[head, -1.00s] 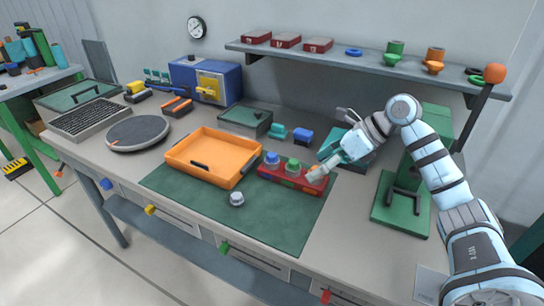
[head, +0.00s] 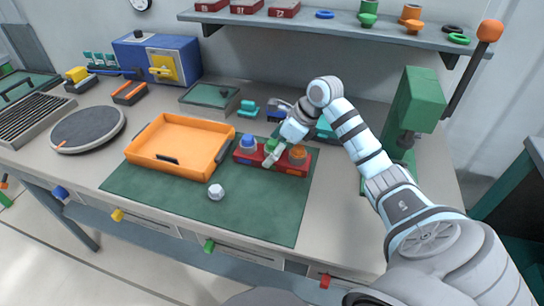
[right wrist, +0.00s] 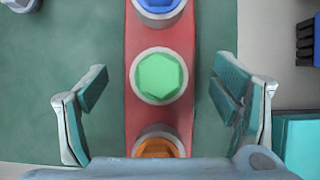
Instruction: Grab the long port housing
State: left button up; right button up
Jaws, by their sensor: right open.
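A red rack (head: 243,160) lies on the green mat and holds a blue-topped (head: 248,142), a green-topped (head: 272,146) and an orange-topped part (head: 298,153) in a row. I cannot tell by look which is the long port housing. My right gripper (head: 272,157) is open over the rack's middle. In the right wrist view its fingers (right wrist: 162,86) stand apart on either side of the rack, with the green hexagonal top (right wrist: 161,75) in its grey collar between them. They touch nothing visible. The blue top (right wrist: 158,4) and orange top (right wrist: 156,148) are partly cut off or hidden. My left gripper is not in view.
An orange tray (head: 180,120) stands left of the rack. A small pale hexagonal piece (head: 216,191) lies on the mat (head: 240,215) in front. A green press (head: 415,100) stands to the right. A shelf (head: 330,30) runs along the back wall.

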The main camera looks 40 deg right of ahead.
jog(key=shift+w+a+f, duration=0.15)
jog(key=shift+a+f, duration=0.05)
jog(key=shift+f, duration=0.45)
jog(key=shift+c, duration=0.6)
grip_shut()
jog(key=shift+w+r, duration=0.15)
jog(key=shift+r, duration=0.15)
